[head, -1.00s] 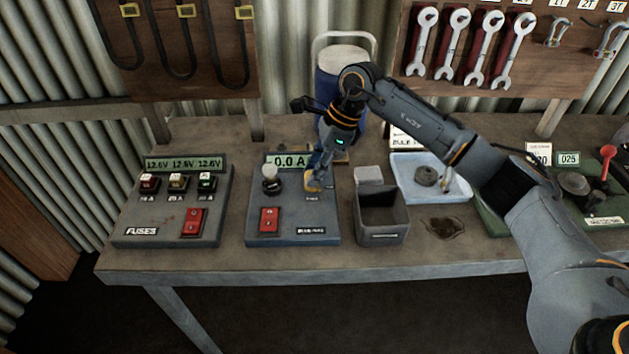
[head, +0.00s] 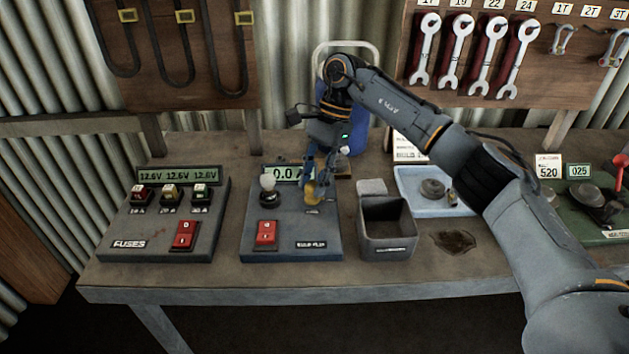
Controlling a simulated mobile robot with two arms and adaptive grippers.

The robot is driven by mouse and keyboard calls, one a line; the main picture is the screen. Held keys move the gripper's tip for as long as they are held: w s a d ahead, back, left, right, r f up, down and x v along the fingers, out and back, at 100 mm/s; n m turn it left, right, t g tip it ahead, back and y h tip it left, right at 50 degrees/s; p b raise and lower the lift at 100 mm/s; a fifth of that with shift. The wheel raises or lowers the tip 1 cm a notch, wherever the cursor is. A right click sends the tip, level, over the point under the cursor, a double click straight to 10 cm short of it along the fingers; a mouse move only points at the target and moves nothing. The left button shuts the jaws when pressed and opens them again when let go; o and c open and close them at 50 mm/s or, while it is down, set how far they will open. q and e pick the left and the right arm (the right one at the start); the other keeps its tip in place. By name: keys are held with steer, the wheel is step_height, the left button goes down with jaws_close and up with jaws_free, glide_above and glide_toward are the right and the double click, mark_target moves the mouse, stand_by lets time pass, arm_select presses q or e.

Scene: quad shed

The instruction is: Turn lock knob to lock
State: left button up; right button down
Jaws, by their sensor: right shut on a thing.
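My right gripper (head: 313,187) reaches down from above and is shut on the knob. Its fingers hide the upper part of the knob and part of the panel's 0.0 display (head: 284,173). My left gripper is not in view.
Left of the panel is a FUSES box (head: 150,225) with a red switch (head: 184,235). The middle panel has its own red switch (head: 265,233). To the right stand an open grey bin (head: 388,240) and a pale blue tray (head: 415,197). The bench front is clear.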

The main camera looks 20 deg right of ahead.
stand_by(0.5)
steer(key=c, duration=1)
jaws_free()
steer(key=shift+r, duration=0.15)
steer(key=v, duration=1.1)
steer(key=shift+w+d+r, duration=0.1)
steer(key=shift+d+r, duration=0.05)
steer(key=shift+r, duration=0.1)
